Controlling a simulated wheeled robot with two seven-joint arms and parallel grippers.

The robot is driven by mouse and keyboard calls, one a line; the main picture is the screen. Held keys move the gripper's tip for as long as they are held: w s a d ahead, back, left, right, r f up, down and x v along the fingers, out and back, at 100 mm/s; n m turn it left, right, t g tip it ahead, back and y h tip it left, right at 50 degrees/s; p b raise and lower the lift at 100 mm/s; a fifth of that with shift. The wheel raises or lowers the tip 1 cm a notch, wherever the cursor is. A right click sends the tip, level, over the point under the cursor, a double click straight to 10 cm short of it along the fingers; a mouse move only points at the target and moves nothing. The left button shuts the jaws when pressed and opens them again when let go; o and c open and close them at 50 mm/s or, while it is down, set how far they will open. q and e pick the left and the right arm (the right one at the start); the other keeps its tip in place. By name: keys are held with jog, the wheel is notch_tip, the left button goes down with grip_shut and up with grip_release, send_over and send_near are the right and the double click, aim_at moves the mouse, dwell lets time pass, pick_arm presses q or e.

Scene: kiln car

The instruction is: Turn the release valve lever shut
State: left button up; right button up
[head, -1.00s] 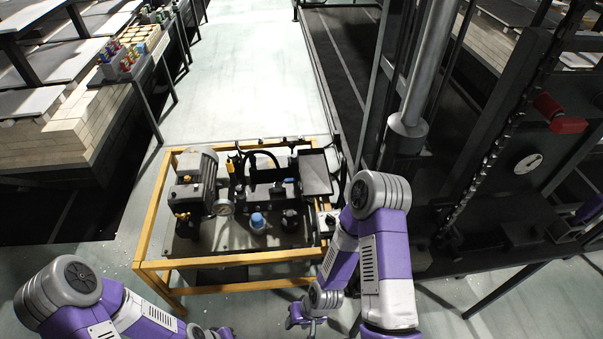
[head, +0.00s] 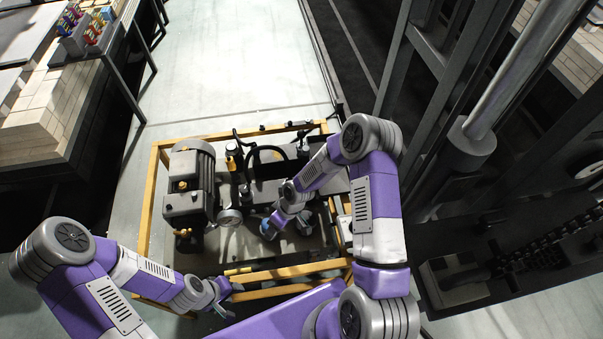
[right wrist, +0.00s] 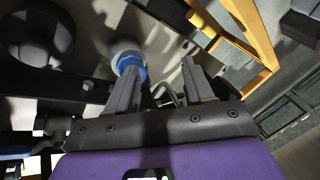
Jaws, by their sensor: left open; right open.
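The hydraulic unit stands in a yellow frame (head: 153,190), with a grey motor (head: 190,165) and a round gauge (head: 230,217). My right gripper (right wrist: 160,75) is open over the unit, its two fingers apart and nothing gripped. A blue cap (right wrist: 131,63) is just beyond its left fingertip in the right wrist view. In the head view my right gripper (head: 278,228) is low over the unit's front middle, partly hidden by my arm. I cannot clearly make out the release valve lever. My left gripper (head: 222,292) is open and empty by the frame's front rail.
A dark lift structure with a steel cylinder (head: 520,75) stands close on the right. Stacked pale bricks (head: 40,125) and a table with small coloured items (head: 88,30) are at the left. The pale floor behind the unit (head: 230,70) is clear.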

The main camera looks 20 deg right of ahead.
jog(key=w+d+r+n+h, duration=0.1)
jog(key=w+d+r+n, duration=0.1)
jog(key=w+d, duration=0.3)
jog(key=w+d+r+n+h+b, duration=0.1)
jog(key=w+d+r+n+h, duration=0.1)
jog(key=w+d+n, duration=0.2)
jog(key=w+d+r+n+h+b, duration=0.1)
jog(key=w+d+r+n, duration=0.1)
jog(key=w+d, duration=0.5)
jog(key=shift+d+r+n+h, duration=0.1)
jog(key=shift+d+n+h, duration=0.3)
jog(key=shift+d+n, duration=0.1)
jog(key=shift+d+f, duration=0.1)
jog(key=shift+f, duration=0.2)
notch_tip(320, 180, down, 7)
jog(key=shift+r+b, duration=0.15)
jog(key=shift+b, duration=1)
grip_shut()
